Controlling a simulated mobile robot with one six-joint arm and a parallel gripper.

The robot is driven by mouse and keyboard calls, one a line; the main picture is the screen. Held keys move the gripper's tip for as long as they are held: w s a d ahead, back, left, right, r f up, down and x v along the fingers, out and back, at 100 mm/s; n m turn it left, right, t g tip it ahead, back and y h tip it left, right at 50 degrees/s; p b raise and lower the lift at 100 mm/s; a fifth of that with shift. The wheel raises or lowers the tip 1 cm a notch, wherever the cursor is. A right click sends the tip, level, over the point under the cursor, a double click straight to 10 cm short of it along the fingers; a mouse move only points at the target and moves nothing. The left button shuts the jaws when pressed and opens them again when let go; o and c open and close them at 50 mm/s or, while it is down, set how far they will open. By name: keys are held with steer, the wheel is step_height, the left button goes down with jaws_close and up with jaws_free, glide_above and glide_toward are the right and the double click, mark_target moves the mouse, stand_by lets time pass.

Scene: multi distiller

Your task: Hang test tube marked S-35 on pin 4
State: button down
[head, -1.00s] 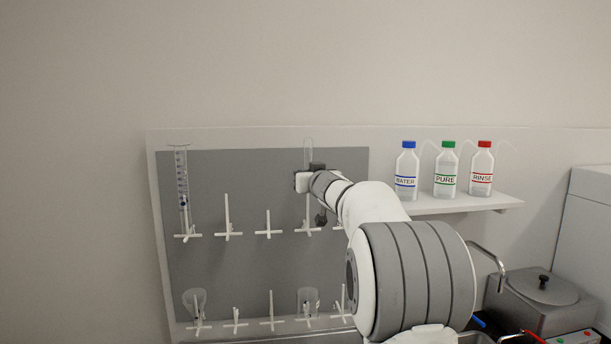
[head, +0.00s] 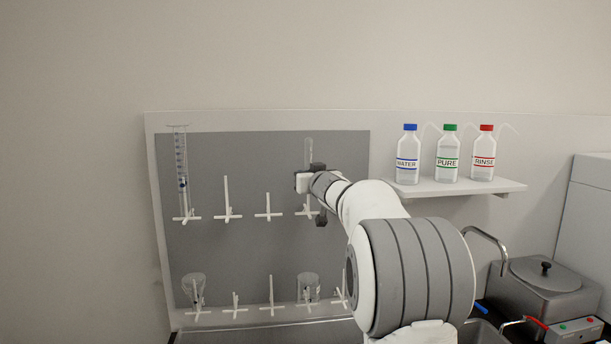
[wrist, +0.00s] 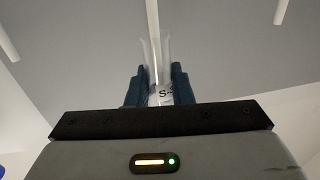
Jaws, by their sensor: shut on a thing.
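My gripper (head: 312,178) is in front of the grey pegboard (head: 250,165), over the upper row of pins. It is shut on a clear test tube (head: 308,150), which stands upright above the jaws in the head view. In the wrist view the test tube (wrist: 156,62) sits between the two dark fingers, with a label starting "S-"; the rest is hidden. A white pin (head: 306,207) of the upper row is just below the gripper, partly covered by it. I cannot tell whether the tube touches it. No pin numbers are readable.
A graduated cylinder (head: 181,165) hangs at the upper left. Two beakers, one left (head: 194,286) and one right (head: 308,284), hang on the lower row. Several other pins are bare. A shelf (head: 460,190) with three bottles is right of the board.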

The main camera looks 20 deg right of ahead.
steer(key=shift+f+b, duration=2.1)
steer(key=shift+f, duration=0.65)
steer(key=c, duration=1.2)
jaws_free()
steer(key=shift+s, duration=0.1)
steer(key=s, duration=0.7)
steer(key=shift+s+a+b, duration=0.15)
steer(key=shift+s+b, duration=0.15)
steer(key=shift+b, duration=0.1)
steer(key=s+a+r+p, duration=0.1)
steer(key=s+r+p, duration=0.2)
steer(key=s+p, duration=0.1)
steer(key=s+a+r+p, duration=0.1)
steer(key=s+r+p, duration=0.2)
steer(key=s, duration=0.4)
steer(key=s+a+r+p, duration=0.1)
steer(key=s+r+p, duration=0.3)
steer(key=s+p, duration=0.1)
steer(key=shift+s+a+p, duration=0.25)
steer(key=shift+s+p, duration=0.1)
